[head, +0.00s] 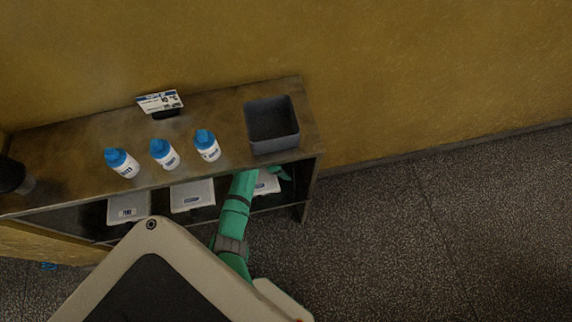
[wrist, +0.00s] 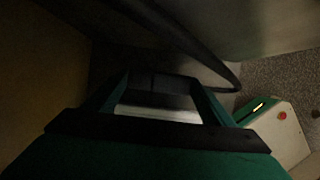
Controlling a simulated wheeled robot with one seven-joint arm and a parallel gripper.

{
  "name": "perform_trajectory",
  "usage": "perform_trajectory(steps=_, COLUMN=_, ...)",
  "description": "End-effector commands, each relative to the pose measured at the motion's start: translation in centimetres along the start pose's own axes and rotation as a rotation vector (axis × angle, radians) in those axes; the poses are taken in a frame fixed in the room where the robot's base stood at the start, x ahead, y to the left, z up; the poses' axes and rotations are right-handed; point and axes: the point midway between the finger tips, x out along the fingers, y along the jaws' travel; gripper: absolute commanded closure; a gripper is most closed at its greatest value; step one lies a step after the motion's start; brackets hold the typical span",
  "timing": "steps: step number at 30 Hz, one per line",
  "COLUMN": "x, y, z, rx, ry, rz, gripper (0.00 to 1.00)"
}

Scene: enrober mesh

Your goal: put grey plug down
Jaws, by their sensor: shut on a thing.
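My gripper (wrist: 163,80) shows in the wrist view, with its two green fingers closed on a dim grey thing, which I take to be the grey plug (wrist: 162,101). Its shape is hard to make out in the shadow, and a paler strip shows along its near side. In the head view my green arm reaches under the top board of the shelf unit (head: 225,118) at its right end. There the board and my arm hide most of the gripper and the plug, and I cannot tell whether the plug touches the lower shelf.
On the top board stand three blue-capped white bottles (head: 164,154), a dark grey open bin (head: 272,125) and a small card stand (head: 160,102). Pale labelled trays (head: 192,195) sit on the lower level. A dark curved bar (wrist: 195,45) runs close to my gripper.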

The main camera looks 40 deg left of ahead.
Motion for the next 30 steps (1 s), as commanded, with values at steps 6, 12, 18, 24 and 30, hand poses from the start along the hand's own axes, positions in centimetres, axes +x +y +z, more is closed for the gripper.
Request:
perform_trajectory(steps=6, x=0.3, y=0.1, z=-0.2, rx=-0.001, ry=0.0, rz=0.002, gripper=0.63)
perform_trajectory(steps=12, x=0.4, y=0.1, z=-0.5, rx=-0.005, ry=-0.001, rz=0.002, gripper=0.63)
perform_trajectory(steps=18, x=0.5, y=0.1, z=-0.6, rx=-0.006, ry=0.0, rz=0.002, gripper=0.05)
perform_trajectory(steps=24, x=0.5, y=0.1, z=-0.6, rx=-0.006, ry=0.0, rz=0.002, gripper=0.05)
perform_trajectory(steps=30, x=-0.6, y=0.1, z=-0.4, rx=-0.006, ry=-0.003, rz=0.004, gripper=0.05)
